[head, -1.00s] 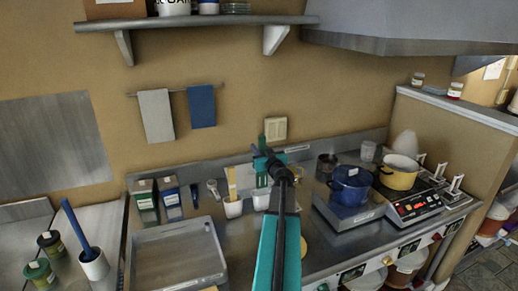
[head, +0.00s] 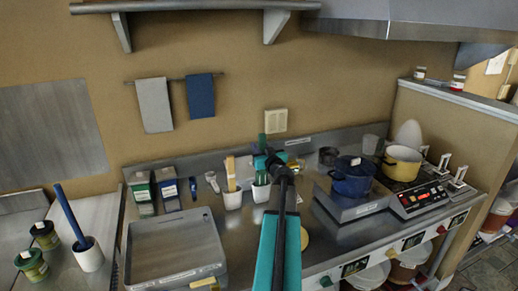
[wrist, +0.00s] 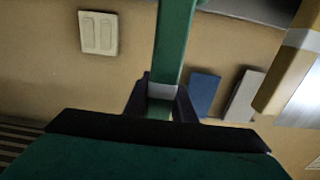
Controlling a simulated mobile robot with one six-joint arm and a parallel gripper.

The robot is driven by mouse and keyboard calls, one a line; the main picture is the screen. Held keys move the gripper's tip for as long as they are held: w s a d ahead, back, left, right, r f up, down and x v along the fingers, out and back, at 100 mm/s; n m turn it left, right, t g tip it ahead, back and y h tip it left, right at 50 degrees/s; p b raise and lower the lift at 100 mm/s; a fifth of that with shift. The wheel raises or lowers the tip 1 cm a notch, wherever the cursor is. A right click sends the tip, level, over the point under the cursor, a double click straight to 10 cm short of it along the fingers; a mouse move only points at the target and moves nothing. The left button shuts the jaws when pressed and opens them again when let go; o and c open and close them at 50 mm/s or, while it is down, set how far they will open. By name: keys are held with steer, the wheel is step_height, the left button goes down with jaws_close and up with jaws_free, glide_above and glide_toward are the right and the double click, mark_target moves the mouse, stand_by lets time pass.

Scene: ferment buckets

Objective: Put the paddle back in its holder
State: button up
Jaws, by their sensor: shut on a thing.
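My gripper (head: 266,158) is shut on a green bar, which I take to be the paddle (head: 262,142); it stands upright above the jaws in the head view. In the wrist view the green paddle (wrist: 174,45) runs up from between my dark fingers (wrist: 160,98), with a grey band at the grip. A white cup (head: 261,193) stands on the counter just below and behind my gripper, partly covered by teal parts. Another white cup (head: 232,199) beside it holds wooden utensils. I cannot tell which container is the holder.
A grey tray (head: 175,250) lies front left, with green and blue boxes (head: 166,183) behind it. A blue pot (head: 352,178) and a yellow pot (head: 402,165) stand right. A white pot with a blue handle (head: 89,258) stands far left. Towels (head: 200,97) hang on the wall.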

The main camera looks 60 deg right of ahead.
step_height(320, 180, down, 7)
steer(key=b, duration=0.3)
stand_by(0.8)
steer(key=shift+r, duration=0.1)
stand_by(0.3)
steer(key=o, duration=1.1)
steer(key=shift+o, duration=0.2)
steer(key=v, duration=1.1)
steer(key=shift+s+a, duration=0.15)
steer(key=shift+s, duration=0.05)
